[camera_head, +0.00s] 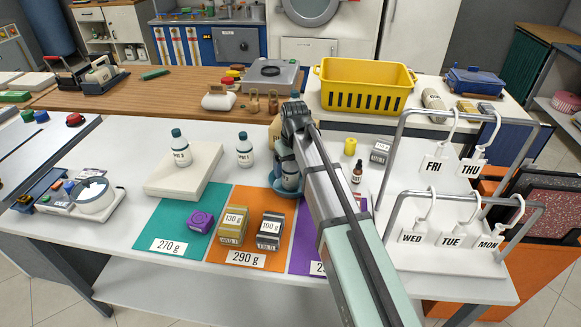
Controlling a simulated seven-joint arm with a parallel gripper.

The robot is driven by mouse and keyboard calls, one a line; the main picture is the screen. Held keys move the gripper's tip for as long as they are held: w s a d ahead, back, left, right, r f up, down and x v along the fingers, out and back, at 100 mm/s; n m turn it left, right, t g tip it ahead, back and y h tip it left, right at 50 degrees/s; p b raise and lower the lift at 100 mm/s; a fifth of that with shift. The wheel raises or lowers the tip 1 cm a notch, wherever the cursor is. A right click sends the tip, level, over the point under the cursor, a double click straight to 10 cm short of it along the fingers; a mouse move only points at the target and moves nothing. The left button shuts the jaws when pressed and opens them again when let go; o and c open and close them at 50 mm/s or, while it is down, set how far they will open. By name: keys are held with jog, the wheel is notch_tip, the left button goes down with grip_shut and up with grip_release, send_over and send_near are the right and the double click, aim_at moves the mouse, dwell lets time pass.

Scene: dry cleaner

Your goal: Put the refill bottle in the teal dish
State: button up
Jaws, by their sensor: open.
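My gripper (285,158) points down over the teal dish (274,195), partly hidden behind my own arm. It is open. A white bottle with a small dark label (291,181) stands right below my gripper, at the dish; it appears to be inside the rim, but the arm and gripper hide part of it. Two similar white bottles with teal caps stand to the left: one on a pale slab (182,154), one on the white table (245,153). The labels are too small to read, so I cannot tell which is the refill bottle.
A teal mat (160,221) with a purple block and an orange mat (258,255) with two weights lie in front. A small brown dropper bottle (357,174) and yellow cylinder stand right of my arm. A grey hanger rack (453,115) stands at right.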

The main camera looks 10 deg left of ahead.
jog(key=r, duration=0.8)
jog(key=s+r, duration=0.1)
jog(key=r, duration=0.3)
jog(key=shift+d, duration=0.35)
